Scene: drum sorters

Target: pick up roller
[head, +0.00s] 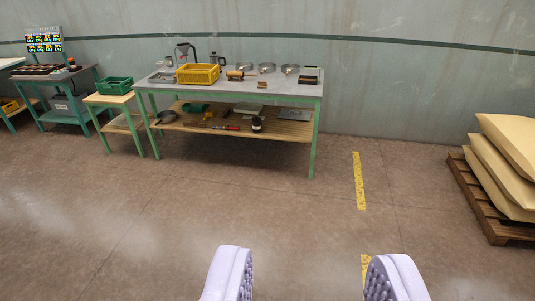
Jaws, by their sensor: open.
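My gripper (312,262) is open and empty, with its two pale lilac fingers wide apart at the bottom of the head view. It is far from the workbench and only bare floor shows between the fingers. No roller can be told for certain at this distance. A small brown, wooden-looking item (236,76) on the workbench top, just right of the yellow crate, could be it. Other small tools (226,127) lie on the bench's lower shelf, too small to make out.
The green-legged workbench (228,91) holds a yellow crate (197,74), metal pans (267,69) and a dark box (308,80). A small stand with a green crate (115,86) is to its left. A pallet (480,200) with sacks (500,165) is far right. The floor ahead is clear.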

